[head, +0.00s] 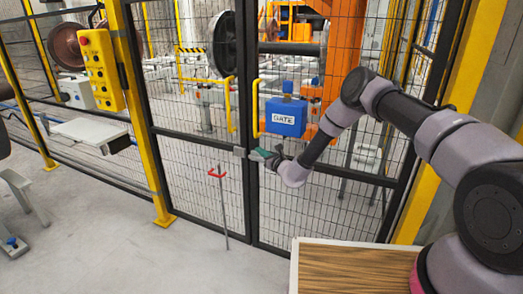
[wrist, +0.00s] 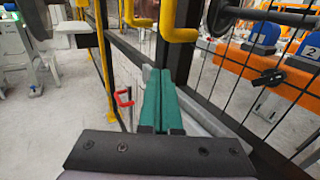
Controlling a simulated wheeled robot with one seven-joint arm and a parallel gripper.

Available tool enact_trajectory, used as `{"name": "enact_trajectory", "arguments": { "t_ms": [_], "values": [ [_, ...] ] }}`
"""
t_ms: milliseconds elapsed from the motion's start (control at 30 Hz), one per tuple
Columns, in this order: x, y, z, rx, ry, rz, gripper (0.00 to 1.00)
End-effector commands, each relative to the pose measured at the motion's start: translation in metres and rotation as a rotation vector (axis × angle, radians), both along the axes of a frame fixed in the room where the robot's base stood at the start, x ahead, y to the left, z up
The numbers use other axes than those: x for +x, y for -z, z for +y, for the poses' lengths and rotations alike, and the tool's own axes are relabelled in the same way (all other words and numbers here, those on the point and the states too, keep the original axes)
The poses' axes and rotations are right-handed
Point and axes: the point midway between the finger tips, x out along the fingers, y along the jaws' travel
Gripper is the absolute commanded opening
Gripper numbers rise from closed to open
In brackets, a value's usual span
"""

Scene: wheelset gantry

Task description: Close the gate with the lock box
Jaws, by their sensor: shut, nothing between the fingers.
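The black mesh gate (head: 200,143) stands in the middle of the head view. Two yellow handles (head: 229,104) flank the upright black posts at its edge. A blue lock box (head: 286,117) labelled GATE sits at the mesh right of the handles, above my gripper. My gripper (head: 260,155) has green fingers, shut and empty, beside a small grey latch plate (head: 239,151) on the post. In the wrist view the closed fingers (wrist: 162,100) point along a grey bar at the gate edge. Whether they touch it I cannot tell.
A thin rod with a red handle (head: 217,173) stands before the gate. A yellow control box (head: 101,68) is on a yellow post at left. A wood-topped table (head: 345,268) is at the lower right. Grey floor (head: 130,255) at lower left is mostly clear.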

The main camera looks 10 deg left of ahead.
Motion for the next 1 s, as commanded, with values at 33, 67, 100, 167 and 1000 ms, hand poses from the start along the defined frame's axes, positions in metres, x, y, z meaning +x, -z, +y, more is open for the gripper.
{"name": "enact_trajectory", "arguments": {
  "t_ms": [33,67,100,167,1000],
  "values": [
    [-0.008,0.0,0.004,0.001,-0.004,0.004,0.0],
    [-0.011,0.0,0.005,0.0,-0.005,0.003,0.0],
    [-0.016,0.0,0.007,0.001,-0.005,0.002,0.0],
    [-0.024,0.001,0.009,0.0,-0.006,0.004,0.0],
    [-0.096,-0.19,0.037,-0.051,-0.392,-0.288,0.0]
  ]
}}
